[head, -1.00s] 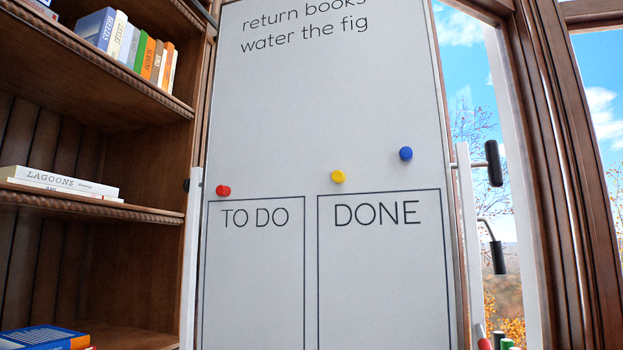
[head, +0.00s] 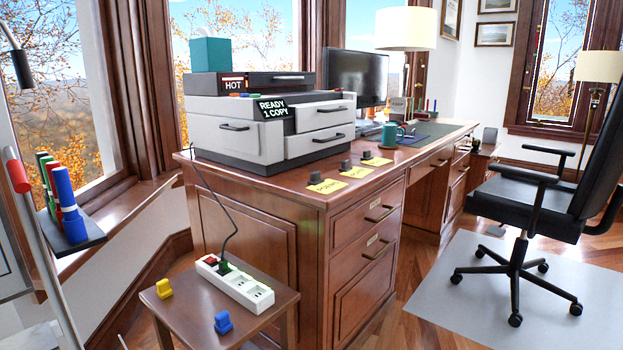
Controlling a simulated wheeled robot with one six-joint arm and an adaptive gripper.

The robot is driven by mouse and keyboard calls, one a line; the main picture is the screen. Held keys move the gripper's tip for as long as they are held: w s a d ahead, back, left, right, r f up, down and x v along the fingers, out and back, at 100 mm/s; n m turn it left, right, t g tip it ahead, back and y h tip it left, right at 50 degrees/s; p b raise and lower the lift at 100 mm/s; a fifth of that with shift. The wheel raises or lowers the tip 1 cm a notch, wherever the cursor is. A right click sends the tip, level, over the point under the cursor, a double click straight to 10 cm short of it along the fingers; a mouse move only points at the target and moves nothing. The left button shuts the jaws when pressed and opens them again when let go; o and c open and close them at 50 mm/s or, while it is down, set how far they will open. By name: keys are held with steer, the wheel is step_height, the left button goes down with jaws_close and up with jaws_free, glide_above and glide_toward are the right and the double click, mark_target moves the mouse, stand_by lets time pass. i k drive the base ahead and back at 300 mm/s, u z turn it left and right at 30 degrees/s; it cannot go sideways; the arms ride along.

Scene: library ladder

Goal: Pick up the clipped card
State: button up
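No card that I can clearly tell is clipped shows. Several yellow cards lie along the front edge of the wooden desk (head: 285,188), the nearest being a yellow card (head: 327,187) with dark writing. A small dark grey piece (head: 316,177) stands at its edge. Another yellow card (head: 357,172) and a farther yellow card (head: 377,161) have similar dark pieces beside them. I cannot tell whether these pieces are clips. My gripper is not in view.
A grey-white printer (head: 250,130) stands on the desk. A small table (head: 185,315) holds a power strip (head: 235,283), a yellow plug (head: 164,288) and a blue plug (head: 223,322). A black office chair (head: 535,200) stands at right. Markers (head: 65,200) stand at left.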

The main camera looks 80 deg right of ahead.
mark_target(325, 187)
steer(key=z, duration=2.75)
steer(key=k, duration=1.25)
steer(key=z, duration=0.8)
steer(key=i, duration=1.55)
steer(key=u, duration=0.4)
